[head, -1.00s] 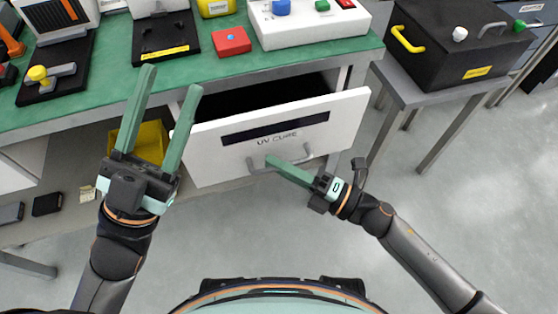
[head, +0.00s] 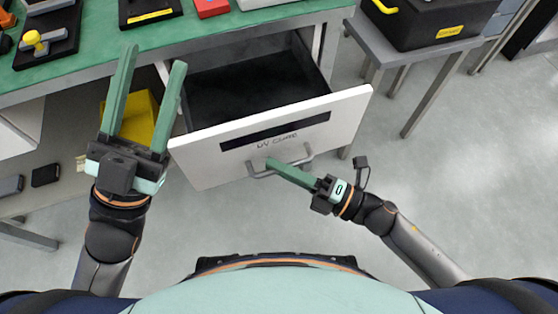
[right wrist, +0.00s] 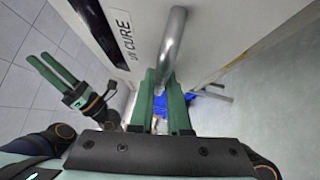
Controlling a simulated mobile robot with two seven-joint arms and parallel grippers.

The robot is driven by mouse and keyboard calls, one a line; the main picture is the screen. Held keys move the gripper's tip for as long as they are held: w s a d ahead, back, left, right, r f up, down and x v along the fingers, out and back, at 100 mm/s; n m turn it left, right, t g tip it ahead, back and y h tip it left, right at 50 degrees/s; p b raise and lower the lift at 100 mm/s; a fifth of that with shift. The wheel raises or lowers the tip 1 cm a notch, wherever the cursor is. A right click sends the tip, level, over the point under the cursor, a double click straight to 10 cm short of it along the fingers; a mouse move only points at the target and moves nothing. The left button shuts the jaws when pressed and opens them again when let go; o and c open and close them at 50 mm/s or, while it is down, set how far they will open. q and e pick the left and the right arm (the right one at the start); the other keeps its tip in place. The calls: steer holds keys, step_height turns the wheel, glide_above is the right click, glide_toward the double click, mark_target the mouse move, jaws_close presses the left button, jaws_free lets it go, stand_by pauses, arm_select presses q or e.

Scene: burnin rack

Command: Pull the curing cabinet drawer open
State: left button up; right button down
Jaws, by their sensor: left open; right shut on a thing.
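The curing cabinet drawer (head: 225,153) has a white front with a dark strip and "UV CURE" lettering. It is pulled out under the green bench, and its dark, empty-looking inside (head: 250,85) shows. My right gripper (head: 272,163) is shut on the drawer's grey bar handle (head: 300,167). In the right wrist view the handle (right wrist: 176,35) runs between the green fingers (right wrist: 165,100). My left gripper (head: 150,58) is open and empty, left of the drawer front, fingers pointing toward the bench; it also shows in the right wrist view (right wrist: 50,68).
The green bench (head: 100,62) carries several devices, including a red block (head: 212,7). A yellow bin (head: 132,118) sits below, behind my left gripper. A grey side table (head: 400,52) with a black case (head: 430,20) stands right. The floor (head: 450,180) at right is clear.

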steer(key=c, duration=0.9)
jaws_free()
steer(key=shift+d, duration=0.1)
steer(key=p+v, duration=0.1)
steer(key=v, duration=1.1)
steer(key=shift+d, duration=0.2)
steer(key=shift+s+d, duration=0.1)
